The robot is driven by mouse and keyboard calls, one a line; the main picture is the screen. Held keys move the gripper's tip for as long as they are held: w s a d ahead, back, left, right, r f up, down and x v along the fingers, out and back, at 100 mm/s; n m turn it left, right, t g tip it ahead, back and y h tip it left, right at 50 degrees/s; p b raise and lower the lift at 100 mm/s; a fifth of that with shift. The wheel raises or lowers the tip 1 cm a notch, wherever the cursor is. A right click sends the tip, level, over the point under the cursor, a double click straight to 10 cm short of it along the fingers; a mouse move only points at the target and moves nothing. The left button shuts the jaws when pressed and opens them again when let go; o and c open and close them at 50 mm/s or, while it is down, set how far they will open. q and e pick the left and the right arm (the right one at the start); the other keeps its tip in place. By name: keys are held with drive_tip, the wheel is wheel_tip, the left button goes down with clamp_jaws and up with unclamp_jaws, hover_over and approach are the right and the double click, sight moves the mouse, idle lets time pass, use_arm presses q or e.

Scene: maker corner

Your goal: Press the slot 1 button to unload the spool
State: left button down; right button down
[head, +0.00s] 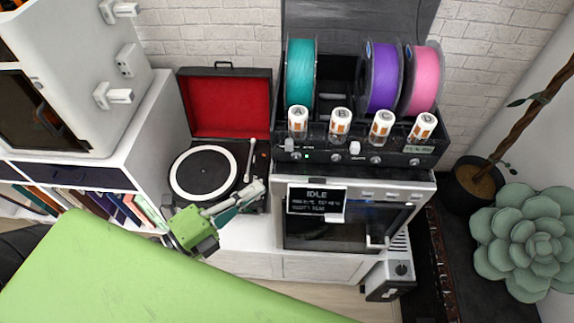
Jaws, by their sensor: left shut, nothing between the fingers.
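The black spool unit (330,136) stands on top of the printer. A teal spool (301,70) sits at its left end, a purple spool (383,76) and a pink spool (422,78) at its right. The place beside the teal spool looks empty. The front panel has a row of small knobs or buttons, among them a light one at far left (289,146); slot labels are too small to read. My left gripper (257,191) is shut and empty, over the turntable's right side, left of and below the panel. My right gripper is not in view.
The printer (424,190) below has a screen (316,200) reading IDLE. Several white-capped cylinders (340,120) stand along the unit's front. An open turntable (203,173) with a red-lined lid is at left. A potted succulent (528,240) is at right.

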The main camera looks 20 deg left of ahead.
use_arm(q)
drive_tip(key=p, duration=0.3)
approach(300, 157)
drive_tip(key=x, duration=0.4)
drive_tip(key=shift+w+d+r, duration=0.1)
drive_tip(key=shift+w+d, duration=0.15)
drive_tip(key=shift+w, duration=0.05)
drive_tip(key=shift+w+d, duration=0.3)
drive_tip(key=shift+w, duration=0.2)
